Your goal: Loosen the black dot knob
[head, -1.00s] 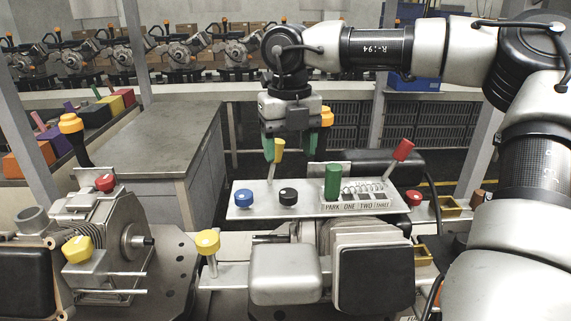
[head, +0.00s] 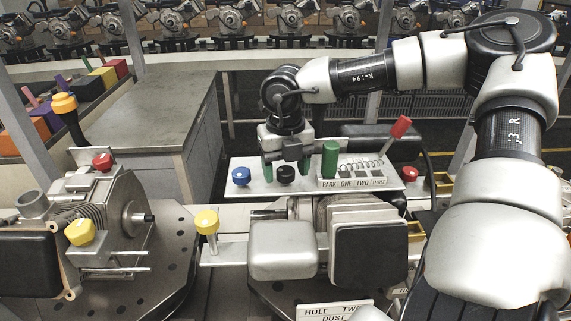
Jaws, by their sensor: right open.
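The black dot knob (head: 286,174) sits on the light panel (head: 240,160), to the right of a blue knob (head: 241,176). My right gripper (head: 286,171) points down over the panel. Its green fingers are open, one on each side of the black knob. The knob's front shows between them; I cannot tell if they touch it. The gripper hides the yellow lever behind. My left gripper is not in view.
A green handle (head: 330,160) stands just right of the gripper, beside the slotted selector plate (head: 350,182). A red lever (head: 400,127) and a red knob (head: 410,174) are farther right. A yellow knob (head: 206,222) stands in front.

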